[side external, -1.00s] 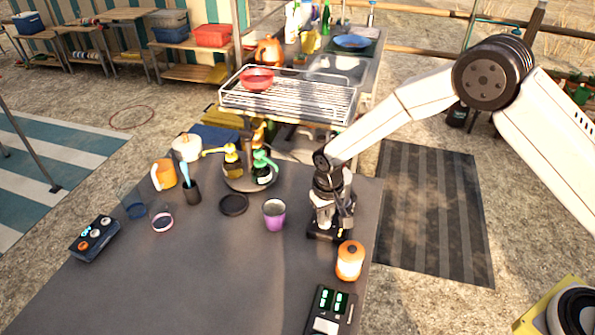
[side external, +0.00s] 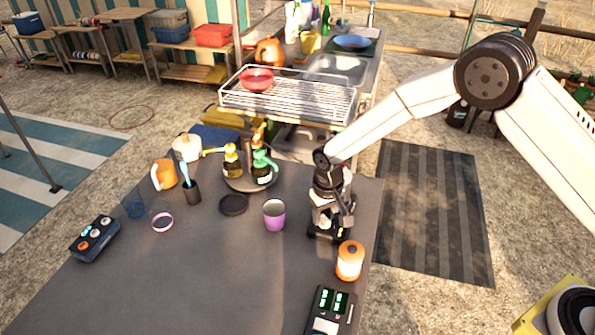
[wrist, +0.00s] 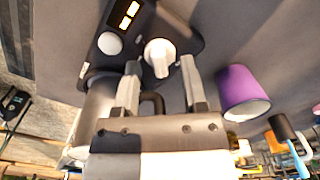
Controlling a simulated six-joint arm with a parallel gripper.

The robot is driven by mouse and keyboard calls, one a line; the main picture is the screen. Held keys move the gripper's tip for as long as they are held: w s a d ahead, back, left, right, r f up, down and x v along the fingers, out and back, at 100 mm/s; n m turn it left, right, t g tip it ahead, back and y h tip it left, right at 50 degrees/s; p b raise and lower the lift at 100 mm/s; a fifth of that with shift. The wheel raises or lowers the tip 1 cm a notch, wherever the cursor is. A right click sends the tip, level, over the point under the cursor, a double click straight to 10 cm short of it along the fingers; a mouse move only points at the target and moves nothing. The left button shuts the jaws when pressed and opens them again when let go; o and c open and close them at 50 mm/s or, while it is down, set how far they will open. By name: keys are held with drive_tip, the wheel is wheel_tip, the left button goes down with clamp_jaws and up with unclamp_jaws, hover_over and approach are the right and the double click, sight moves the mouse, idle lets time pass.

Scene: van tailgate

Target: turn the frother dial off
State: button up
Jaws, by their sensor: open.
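In the wrist view the bar points down the picture, toward my gripper (wrist: 160,68). My gripper is open, one finger on either side of the dial, with a visible gap to each; whether the tips are at dial height I cannot tell. In the side external view my gripper (side external: 331,222) is over the frother and hides most of it.
A purple cup (side external: 274,215) stands just left of my gripper; it also shows in the wrist view (wrist: 238,88). An orange jar (side external: 350,261) and a device with green displays (side external: 332,308) are nearer the front. A box with knobs (side external: 95,238) is far left.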

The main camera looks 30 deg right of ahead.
sight(325, 218)
drive_tip(key=shift+r, duration=3.75)
drive_tip(key=shift+o, duration=0.2)
drive_tip(key=shift+m, duration=0.3)
drive_tip(key=m, duration=0.3)
drive_tip(key=shift+m, duration=0.4)
drive_tip(key=m, duration=1.3)
drive_tip(key=shift+m, duration=0.4)
drive_tip(key=shift+f, duration=0.2)
drive_tip(key=shift+f, duration=3.75)
